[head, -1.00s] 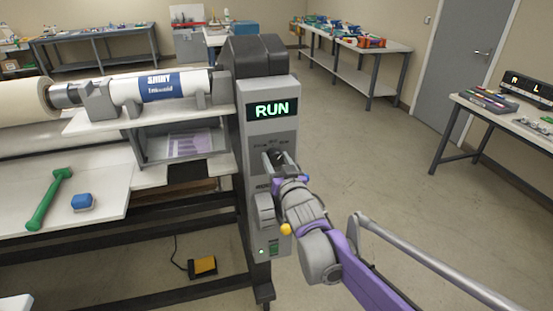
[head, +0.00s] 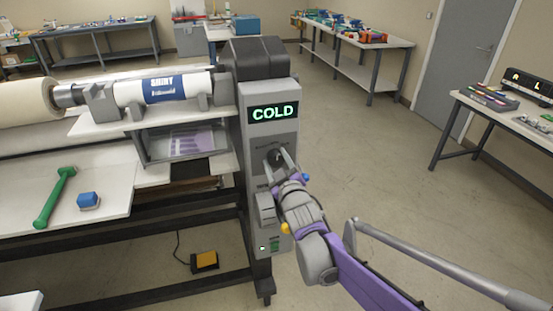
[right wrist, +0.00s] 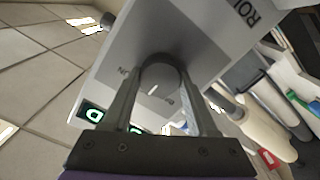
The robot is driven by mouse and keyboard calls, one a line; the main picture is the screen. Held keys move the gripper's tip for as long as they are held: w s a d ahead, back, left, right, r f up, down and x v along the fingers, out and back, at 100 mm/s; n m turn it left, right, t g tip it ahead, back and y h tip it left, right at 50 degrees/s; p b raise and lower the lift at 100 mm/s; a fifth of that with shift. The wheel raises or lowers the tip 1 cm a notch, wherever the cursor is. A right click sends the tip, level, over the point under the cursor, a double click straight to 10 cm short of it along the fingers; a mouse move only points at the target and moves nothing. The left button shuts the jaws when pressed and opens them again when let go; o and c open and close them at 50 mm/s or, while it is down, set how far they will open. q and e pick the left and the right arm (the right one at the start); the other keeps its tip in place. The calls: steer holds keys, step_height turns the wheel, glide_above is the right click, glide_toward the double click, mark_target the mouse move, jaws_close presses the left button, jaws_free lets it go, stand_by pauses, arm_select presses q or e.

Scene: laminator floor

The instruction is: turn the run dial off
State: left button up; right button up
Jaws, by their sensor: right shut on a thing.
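The run dial (head: 275,157) is a dark round knob on the grey control panel (head: 270,133) of the laminator. The display (head: 273,113) above it reads COLD in green. My right gripper (head: 277,161) is shut on the dial, with a finger on either side of it. In the right wrist view the dial (right wrist: 160,76) sits between the two fingertips, with a short white mark on its face. Part of the panel lettering around the dial is hidden by the fingers. My left gripper is not in view.
A white roll labelled SHINY (head: 165,87) lies on the laminator's upper left. A green-handled tool (head: 54,198) and a blue block (head: 88,201) lie on the white table. A yellow foot pedal (head: 204,261) is on the floor. Open floor lies to the right.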

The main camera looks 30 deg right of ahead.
stand_by(0.4)
steer(key=o, duration=1.4)
steer(key=shift+s, duration=0.15)
steer(key=v, duration=1)
steer(key=shift+s+a, duration=0.2)
steer(key=shift+s, duration=0.05)
steer(key=s+a+f+m+g+y, duration=0.1)
steer(key=s+a+f+g, duration=0.3)
steer(key=s+f, duration=0.2)
steer(key=s+a+f+m+g+y, duration=0.1)
steer(key=s+a+f+g, duration=0.3)
steer(key=s+f, duration=0.2)
steer(key=s+a+f+m+g+y, duration=0.1)
steer(key=s+a+f+g+y, duration=0.1)
steer(key=s+a+f+g, duration=0.2)
steer(key=shift+s+a+f+m, duration=0.1)
steer(key=shift+s+f, duration=0.2)
steer(key=shift+f, duration=0.25)
steer(key=shift+s+d+f+m, duration=0.1)
steer(key=shift+s+f, duration=0.2)
steer(key=shift+f, duration=0.2)
steer(key=shift+s+a+f+m, duration=0.1)
steer(key=shift+s+f, duration=0.2)
steer(key=shift+f, duration=0.25)
